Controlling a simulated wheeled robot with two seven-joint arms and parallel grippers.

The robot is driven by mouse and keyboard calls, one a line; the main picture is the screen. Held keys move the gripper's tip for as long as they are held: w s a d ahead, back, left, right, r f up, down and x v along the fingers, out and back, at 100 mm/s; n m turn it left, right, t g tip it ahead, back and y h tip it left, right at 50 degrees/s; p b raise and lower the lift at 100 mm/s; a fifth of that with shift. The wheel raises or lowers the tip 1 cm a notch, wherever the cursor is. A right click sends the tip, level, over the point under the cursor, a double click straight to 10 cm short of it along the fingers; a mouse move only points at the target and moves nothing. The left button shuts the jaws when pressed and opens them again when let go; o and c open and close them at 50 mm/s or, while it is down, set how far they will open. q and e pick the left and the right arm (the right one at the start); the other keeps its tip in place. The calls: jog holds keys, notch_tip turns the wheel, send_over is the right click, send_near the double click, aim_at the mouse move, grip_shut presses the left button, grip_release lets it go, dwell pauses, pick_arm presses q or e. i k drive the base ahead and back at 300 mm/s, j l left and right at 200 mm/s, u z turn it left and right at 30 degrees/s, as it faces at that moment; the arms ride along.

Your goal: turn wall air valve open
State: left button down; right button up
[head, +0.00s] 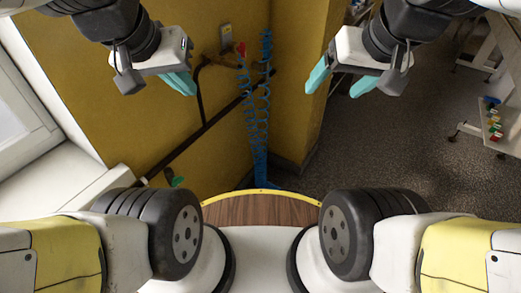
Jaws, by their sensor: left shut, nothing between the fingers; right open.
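A small red handle (241,49) shows on the yellow wall, beside a small grey box (226,36) and at the top of a dark pipe (201,95). It looks like the air valve, but it is too small to tell its turn position. A small green handle (177,182) sits low on the left, near the end of the dark slanting pipe. My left gripper (182,83) is shut and empty, to the left of the red handle and apart from it in the picture. My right gripper (339,84) is open and empty, to the right of the wall corner.
Blue coiled hoses (249,112) hang near the wall corner. A window (20,120) and pale ledge (50,175) are at the left. A stand with coloured items (493,118) is at the right. The grey floor (400,140) at right is mostly clear.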

aim_at(241, 49)
jog(key=i+j+z, duration=0.2)
jog(key=i, duration=0.3)
jog(key=i+j+z, duration=0.2)
jog(key=i, duration=0.35)
